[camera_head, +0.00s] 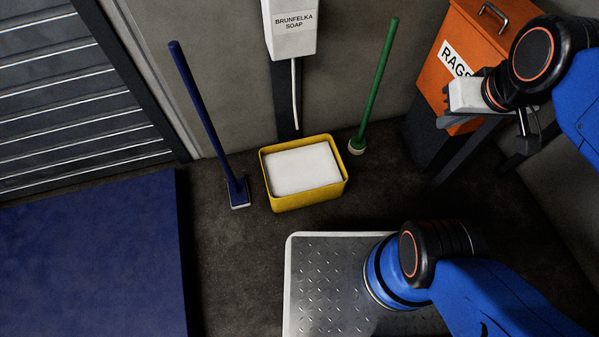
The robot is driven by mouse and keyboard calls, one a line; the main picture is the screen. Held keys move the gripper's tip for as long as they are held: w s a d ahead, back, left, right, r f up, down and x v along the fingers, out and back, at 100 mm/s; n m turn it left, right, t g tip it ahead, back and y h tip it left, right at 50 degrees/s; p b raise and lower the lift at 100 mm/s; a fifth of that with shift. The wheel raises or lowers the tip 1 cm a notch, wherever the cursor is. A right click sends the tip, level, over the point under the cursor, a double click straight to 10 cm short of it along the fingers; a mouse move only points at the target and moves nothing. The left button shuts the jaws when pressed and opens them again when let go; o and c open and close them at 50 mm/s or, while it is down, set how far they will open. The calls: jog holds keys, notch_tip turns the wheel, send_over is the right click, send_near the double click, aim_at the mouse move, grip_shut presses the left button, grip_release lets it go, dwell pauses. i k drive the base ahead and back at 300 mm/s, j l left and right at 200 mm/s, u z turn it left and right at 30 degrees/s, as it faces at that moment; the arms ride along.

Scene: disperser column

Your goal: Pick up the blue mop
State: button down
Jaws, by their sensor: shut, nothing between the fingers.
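The blue mop (208,122) stands on the floor left of centre, its long dark blue handle leaning up and left against the grey wall. Its blue, pale-edged head (239,194) rests on the floor beside a yellow tub. My gripper (478,128) is at the upper right, in front of the orange rags bin and far from the mop. It is shut and empty; its fingers are dark and hard to make out against the bin's dark base.
The yellow tub (267,190) with a white filling stands right of the mop. A green-handled tool (378,83) leans behind it. A soap dispenser (290,30) hangs above. The orange rags bin (452,62) is at right. A blue mat (90,260) lies at left. Dark floor shows between.

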aim_at(238, 193)
jog(key=u, duration=1.85)
jog(key=l+u, duration=0.2)
jog(key=u, duration=0.2)
jog(key=k+l+u, duration=0.1)
jog(key=u, duration=0.25)
jog(key=k+l+u, duration=0.1)
jog(key=l+u, duration=0.15)
jog(key=u, duration=0.15)
jog(key=k+l+u, duration=0.1)
jog(key=u, duration=0.25)
jog(key=k+l, duration=0.55)
jog(key=l, duration=0.1)
